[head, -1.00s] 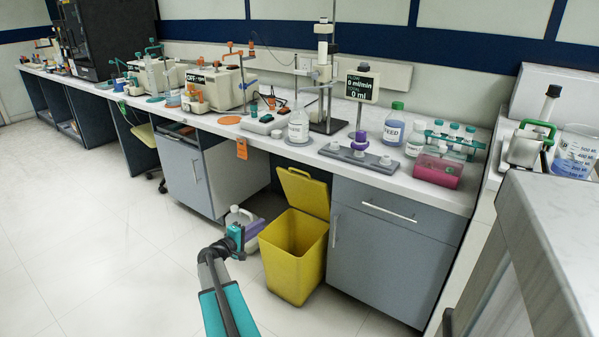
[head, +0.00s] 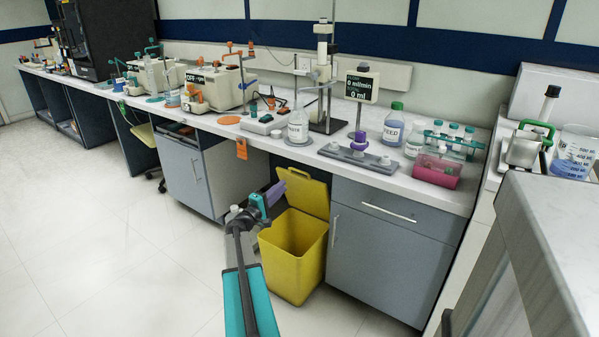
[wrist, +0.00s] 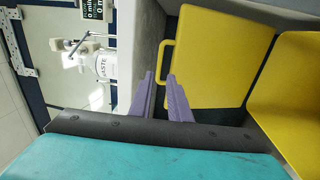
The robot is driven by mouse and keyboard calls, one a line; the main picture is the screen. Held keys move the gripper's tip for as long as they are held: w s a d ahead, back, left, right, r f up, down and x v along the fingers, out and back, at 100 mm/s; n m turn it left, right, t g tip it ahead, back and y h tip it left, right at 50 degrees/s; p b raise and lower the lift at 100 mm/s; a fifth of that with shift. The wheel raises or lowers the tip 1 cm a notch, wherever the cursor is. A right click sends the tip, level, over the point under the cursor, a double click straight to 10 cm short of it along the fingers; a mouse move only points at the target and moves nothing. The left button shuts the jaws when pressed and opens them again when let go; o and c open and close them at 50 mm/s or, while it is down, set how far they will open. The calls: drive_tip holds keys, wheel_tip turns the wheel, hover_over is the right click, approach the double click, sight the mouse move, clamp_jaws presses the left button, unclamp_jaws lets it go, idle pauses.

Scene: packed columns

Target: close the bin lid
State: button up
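The yellow bin (head: 293,255) stands on the floor under the bench, its lid (head: 308,194) raised and tilted back at the hinge. The wrist view shows the yellow lid (wrist: 222,55) with a loop handle (wrist: 162,62) on its edge, and part of the bin body (wrist: 285,100). My gripper (head: 280,190) is beside the lid's left side in the head view. In the wrist view its purple fingers (wrist: 161,77) are a little apart with nothing between them, just short of the handle. Contact with the lid is not visible.
A grey cabinet (head: 385,250) stands right of the bin, and another cabinet (head: 188,175) stands to the left. The bench top (head: 310,150) overhangs the bin and carries bottles and instruments. The floor (head: 130,260) at front left is clear.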

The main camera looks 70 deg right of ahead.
sight(299, 171)
drive_tip(key=x, duration=1.3)
drive_tip(key=shift+d, duration=0.15)
